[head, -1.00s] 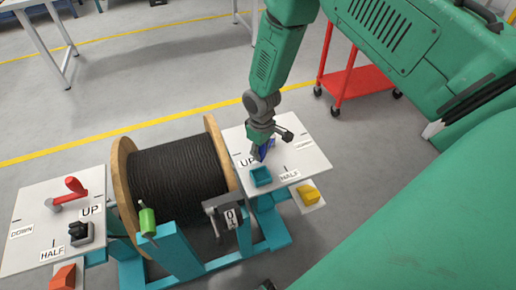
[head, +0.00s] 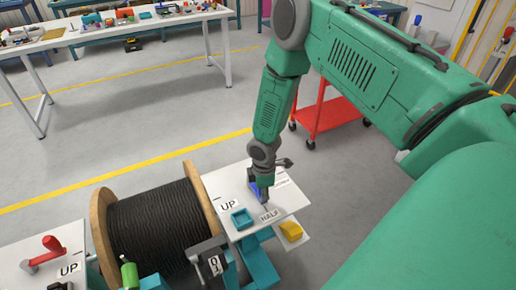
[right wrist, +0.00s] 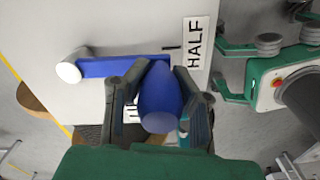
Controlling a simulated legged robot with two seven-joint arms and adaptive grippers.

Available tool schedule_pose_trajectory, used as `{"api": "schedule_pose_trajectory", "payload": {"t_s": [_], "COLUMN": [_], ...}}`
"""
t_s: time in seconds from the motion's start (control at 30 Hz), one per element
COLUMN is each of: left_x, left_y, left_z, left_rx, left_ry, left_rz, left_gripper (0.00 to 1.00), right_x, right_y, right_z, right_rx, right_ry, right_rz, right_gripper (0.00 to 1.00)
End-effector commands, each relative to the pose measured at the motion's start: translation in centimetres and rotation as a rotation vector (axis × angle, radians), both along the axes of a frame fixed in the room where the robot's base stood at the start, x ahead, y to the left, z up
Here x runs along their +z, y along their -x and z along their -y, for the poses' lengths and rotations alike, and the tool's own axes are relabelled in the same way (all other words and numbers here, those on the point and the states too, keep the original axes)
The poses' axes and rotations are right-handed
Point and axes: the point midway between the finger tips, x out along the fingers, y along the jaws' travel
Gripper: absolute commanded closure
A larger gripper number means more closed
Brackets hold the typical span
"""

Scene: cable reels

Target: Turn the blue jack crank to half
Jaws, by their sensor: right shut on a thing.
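The blue jack crank (right wrist: 112,67) lies over a pale plate; in the right wrist view its arm runs from a white pivot (right wrist: 68,72) at the left to a blue grip (right wrist: 160,98). My right gripper (right wrist: 158,90) is shut around this grip, one finger on each side. The grip end is close to the tick mark beside the HALF label (right wrist: 196,52). My left gripper is out of view.
The cable reel (head: 155,235) stands left, with a red crank (head: 42,251) beyond. A red cart (head: 330,115) stands behind.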

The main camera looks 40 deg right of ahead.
Motion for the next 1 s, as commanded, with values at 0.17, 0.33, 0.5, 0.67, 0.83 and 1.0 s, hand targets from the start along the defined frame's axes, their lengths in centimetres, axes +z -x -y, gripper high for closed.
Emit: {"api": "schedule_pose_trajectory", "payload": {"t_s": [0.17, 0.33, 0.5, 0.67, 0.83, 1.0], "left_x": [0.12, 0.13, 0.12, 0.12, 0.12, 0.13], "left_y": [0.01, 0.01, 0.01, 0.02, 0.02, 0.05], "left_z": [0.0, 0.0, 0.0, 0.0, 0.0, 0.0], "left_rx": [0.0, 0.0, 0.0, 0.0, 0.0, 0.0], "left_ry": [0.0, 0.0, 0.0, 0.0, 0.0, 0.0], "left_rz": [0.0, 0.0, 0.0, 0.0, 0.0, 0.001], "left_gripper": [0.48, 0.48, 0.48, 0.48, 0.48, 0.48], "right_x": [0.07, 0.07, 0.08, 0.1, 0.06, 0.1], "right_y": [-0.03, -0.05, -0.1, -0.13, -0.07, -0.05], "right_z": [0.53, 0.61, 0.61, 0.6, 0.51, 0.46], "right_rx": [0.028, 0.037, 0.036, 0.035, 0.036, 0.037], "right_ry": [0.002, 0.003, 0.003, 0.002, 0.001, 0.001], "right_rz": [0.002, 0.003, 0.004, 0.004, 0.003, 0.003], "right_gripper": [1.0, 1.0, 1.0, 0.62, 0.51, 0.51]}}
